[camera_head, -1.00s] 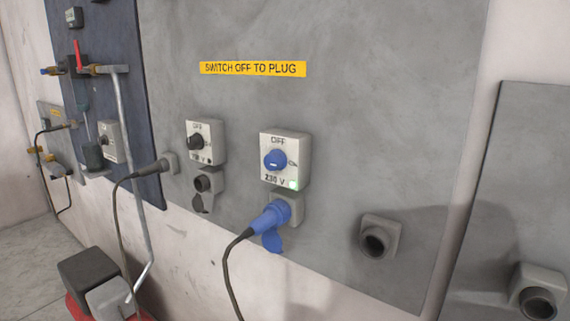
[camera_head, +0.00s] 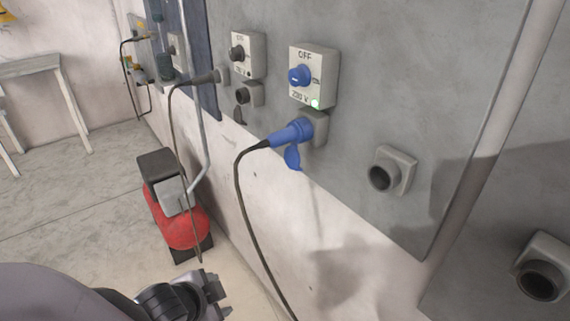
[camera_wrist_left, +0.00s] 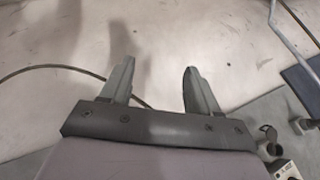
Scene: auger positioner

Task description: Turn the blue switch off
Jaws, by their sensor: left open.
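The blue switch (camera_head: 300,76) is a round blue knob on a pale box marked OFF and 230 V, mounted on the grey wall panel. A small green light (camera_head: 315,104) glows at the box's lower right corner. A blue plug (camera_head: 291,134) with a dark cable sits in the socket below it. My left arm comes in at the bottom left of the head view, well below the switch. In the left wrist view my left gripper (camera_wrist_left: 158,80) is open and empty, its two fingers apart. My right gripper does not show.
A black-knobbed switch box (camera_head: 246,55) is left of the blue one. An empty grey socket (camera_head: 391,171) is to the right. The plug's cable (camera_head: 243,195) hangs down the wall. A red machine (camera_head: 178,217) stands on the floor at left.

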